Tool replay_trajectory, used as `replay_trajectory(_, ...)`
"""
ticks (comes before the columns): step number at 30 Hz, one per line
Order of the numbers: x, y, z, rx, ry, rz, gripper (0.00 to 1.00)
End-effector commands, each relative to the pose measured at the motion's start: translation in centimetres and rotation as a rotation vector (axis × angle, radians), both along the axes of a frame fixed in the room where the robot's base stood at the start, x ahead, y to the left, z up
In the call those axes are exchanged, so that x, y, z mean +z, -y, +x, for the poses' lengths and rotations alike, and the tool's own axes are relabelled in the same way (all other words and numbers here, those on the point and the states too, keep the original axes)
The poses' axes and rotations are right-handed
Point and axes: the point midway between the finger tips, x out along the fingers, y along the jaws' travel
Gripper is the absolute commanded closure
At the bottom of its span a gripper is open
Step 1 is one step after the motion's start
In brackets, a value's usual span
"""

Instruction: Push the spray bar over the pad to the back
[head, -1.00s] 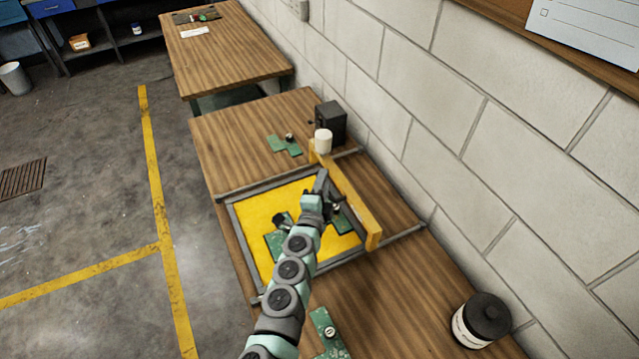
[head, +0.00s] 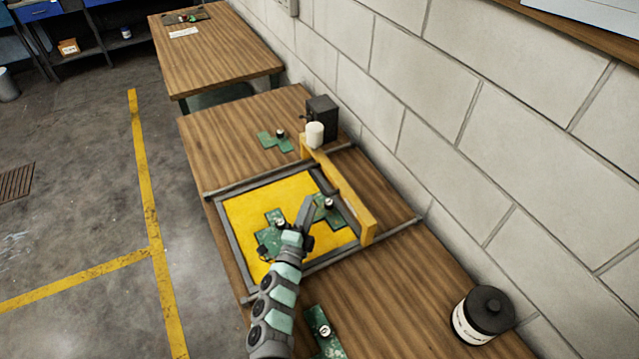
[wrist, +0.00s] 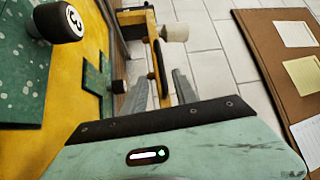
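The spray bar (head: 345,195) is a long yellow-orange bar across two grey rails, at the wall side of the yellow pad (head: 240,212). In the wrist view the bar (wrist: 151,28) shows ahead of the fingers, with a dark strip on it. A white cylinder (head: 314,135) stands at its far end. My gripper (head: 312,206) is over the pad, on the near side of the bar, and looks apart from it. My arm hides part of the pad.
Green boards with dark knobs lie on the pad, one at left (head: 270,240) and one by the bar (head: 330,212). Others lie on the bench (head: 275,142), (head: 322,335). A black box (head: 322,118) stands beyond the bar, and a lidded jar (head: 483,315) at right. A block wall borders the bench.

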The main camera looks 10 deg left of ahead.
Motion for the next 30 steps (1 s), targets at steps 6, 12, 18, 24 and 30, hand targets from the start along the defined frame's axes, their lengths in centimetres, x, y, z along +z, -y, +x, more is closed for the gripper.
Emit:
replay_trajectory(6,0.7,0.5,2.9,-0.001,0.004,-0.004,0.66)
replay_trajectory(12,0.9,0.8,5.2,0.0,0.002,-0.002,0.66)
replay_trajectory(18,1.0,1.2,7.2,0.0,0.0,-0.004,0.66)
replay_trajectory(24,1.1,1.4,8.5,0.001,-0.001,-0.003,0.66)
replay_trajectory(30,1.4,1.6,9.1,-0.003,0.003,-0.001,0.66)
